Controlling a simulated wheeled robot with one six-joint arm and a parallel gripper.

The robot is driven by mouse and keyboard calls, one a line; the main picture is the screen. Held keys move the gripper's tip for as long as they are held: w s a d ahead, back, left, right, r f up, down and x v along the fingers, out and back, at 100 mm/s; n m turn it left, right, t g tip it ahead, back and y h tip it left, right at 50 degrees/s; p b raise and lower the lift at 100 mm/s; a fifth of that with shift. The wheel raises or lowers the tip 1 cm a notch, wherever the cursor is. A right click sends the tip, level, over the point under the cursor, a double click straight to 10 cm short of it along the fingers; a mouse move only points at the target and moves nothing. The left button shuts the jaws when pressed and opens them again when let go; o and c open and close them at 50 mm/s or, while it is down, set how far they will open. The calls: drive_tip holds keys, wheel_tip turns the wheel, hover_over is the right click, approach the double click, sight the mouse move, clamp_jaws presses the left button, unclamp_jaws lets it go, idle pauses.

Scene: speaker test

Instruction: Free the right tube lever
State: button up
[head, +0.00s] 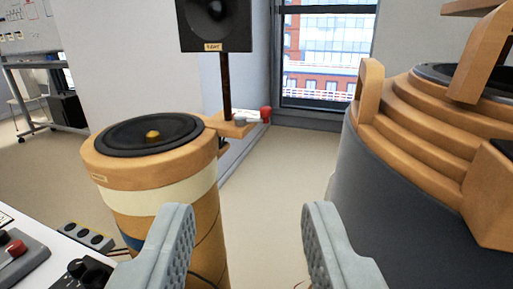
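A wooden tube (165,200) with a pale band stands upright at left centre, with a black cone (118,136) and gold centre on top. A dark pole (226,88) rises there to a black speaker (215,25) with a small label that seems to read "RIGHT". My gripper (250,225) is open and empty in the foreground, its fingers apart and short of the lever. I cannot tell how the lever is held.
A large stepped wooden and grey unit (415,190) fills the right side. A white table (62,262) with controls (15,255) is at lower left. A window (327,50) is behind. Bare floor (275,175) lies between the tube and the large unit.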

drive_tip(key=w+a+m+h, duration=0.2)
drive_tip(key=w, duration=0.4)
drive_tip(key=m+g+h, duration=0.2)
drive_tip(key=h, duration=0.3)
approach(264, 112)
drive_tip(key=x, duration=0.8)
drive_tip(key=shift+w+d, duration=0.1)
drive_tip(key=shift+w, duration=0.2)
clamp_jaws()
